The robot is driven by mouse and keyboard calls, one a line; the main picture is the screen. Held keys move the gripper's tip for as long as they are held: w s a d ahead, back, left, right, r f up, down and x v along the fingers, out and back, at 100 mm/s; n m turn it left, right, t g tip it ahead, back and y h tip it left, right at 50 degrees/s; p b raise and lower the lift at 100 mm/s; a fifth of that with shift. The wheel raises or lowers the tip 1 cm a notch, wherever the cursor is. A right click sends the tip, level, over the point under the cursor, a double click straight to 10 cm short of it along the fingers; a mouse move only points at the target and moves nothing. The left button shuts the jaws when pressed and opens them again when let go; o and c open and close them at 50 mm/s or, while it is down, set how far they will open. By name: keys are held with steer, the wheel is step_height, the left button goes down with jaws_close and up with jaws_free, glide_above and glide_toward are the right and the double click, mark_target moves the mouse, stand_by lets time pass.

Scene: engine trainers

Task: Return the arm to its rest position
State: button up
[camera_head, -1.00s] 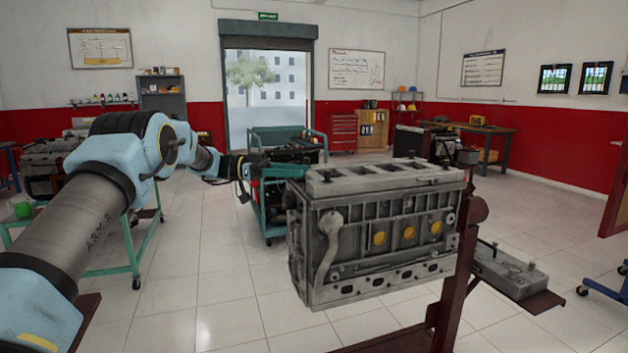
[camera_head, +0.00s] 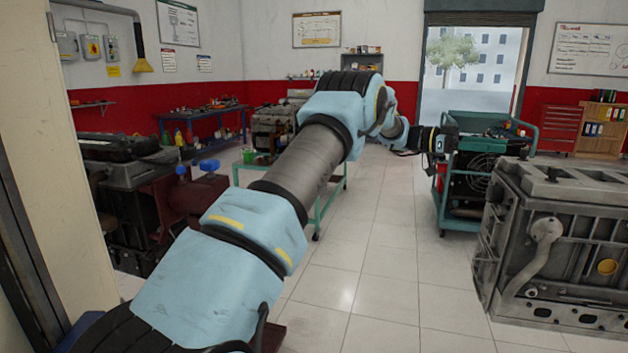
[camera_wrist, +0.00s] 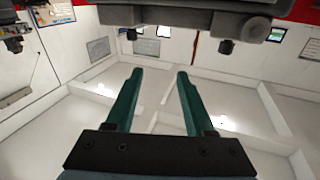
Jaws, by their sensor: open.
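My arm (camera_head: 315,160) reaches from the lower left of the head view up to an elbow and then out to the right. My gripper (camera_wrist: 155,80) shows in the wrist view with its two green fingers apart and nothing between them. In the head view the end of my arm appears near the teal cart, and the fingers themselves are too small to make out there. The wrist view looks tilted or upside down, with pale floor or wall panels beyond the fingers.
A grey engine block (camera_head: 565,250) stands at the right. A teal cart (camera_head: 447,215) holding dark equipment is behind my arm's end. Another engine (camera_head: 140,195) and a workbench (camera_head: 215,112) are at the left, near a pale pillar (camera_head: 55,130). The tiled floor (camera_head: 385,290) between is clear.

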steer(key=w+a+r+n+t+h, duration=0.2)
steer(key=w+a+n+t, duration=0.25)
steer(key=w+t, duration=0.3)
steer(key=w+a+r+n+t+h, duration=0.25)
steer(key=w+n+t, duration=0.25)
steer(key=w+t, duration=0.25)
steer(key=w+a+f+n+t+y, duration=0.2)
steer(key=a+n+t+y, duration=0.15)
steer(key=a, duration=0.35)
steer(key=w+a+f+n+t+y, duration=0.1)
steer(key=a+f+n+t+y, duration=0.2)
steer(key=a, duration=0.4)
steer(key=w+a+f+n+t+y, duration=0.2)
steer(key=a+n+y, duration=0.15)
steer(key=a, duration=0.35)
steer(key=s+a+f+n+g+y, duration=0.2)
steer(key=s+a+f+y, duration=0.25)
steer(key=s+a, duration=0.35)
steer(key=s+a+f+n+g+y, duration=0.25)
steer(key=s+a+f, duration=0.3)
steer(key=a, duration=0.45)
steer(key=s+a+f+g, duration=0.2)
steer(key=s+a+f, duration=0.1)
steer(key=s, duration=0.7)
steer(key=s+a+f+n+g+y, duration=0.1)
steer(key=s+a+f+g, duration=0.2)
steer(key=s, duration=0.7)
steer(key=shift+s+a, duration=0.35)
steer(key=shift+y, duration=0.25)
